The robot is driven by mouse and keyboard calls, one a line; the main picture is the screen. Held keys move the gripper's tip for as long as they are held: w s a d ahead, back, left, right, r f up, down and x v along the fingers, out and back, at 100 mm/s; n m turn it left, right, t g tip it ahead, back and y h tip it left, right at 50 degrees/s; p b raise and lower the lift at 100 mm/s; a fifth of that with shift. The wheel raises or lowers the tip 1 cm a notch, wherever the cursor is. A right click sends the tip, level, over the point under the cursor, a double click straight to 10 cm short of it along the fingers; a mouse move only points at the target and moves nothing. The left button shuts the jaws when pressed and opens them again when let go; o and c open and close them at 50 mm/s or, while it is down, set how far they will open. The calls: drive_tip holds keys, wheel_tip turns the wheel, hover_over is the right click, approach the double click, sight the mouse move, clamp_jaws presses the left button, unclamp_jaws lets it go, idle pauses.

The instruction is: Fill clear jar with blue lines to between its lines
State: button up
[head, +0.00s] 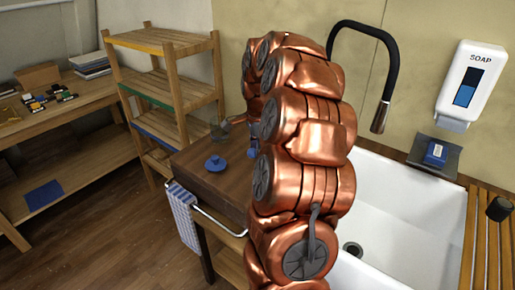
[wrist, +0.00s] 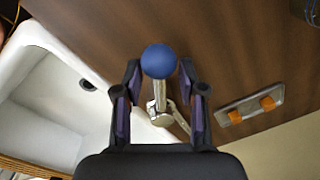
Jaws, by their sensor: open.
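Gaps show between the fingers and the knob. In the head view my arm hides most of this area.
A white sink (head: 400,225) with a black faucet (head: 392,60) is at right. A metal plate with orange knobs (wrist: 250,109) sits right of my gripper. A wooden shelf rack (head: 165,85) stands behind the counter.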

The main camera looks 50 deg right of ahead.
drive_tip(key=shift+f, duration=0.1)
clamp_jaws()
idle(0.3)
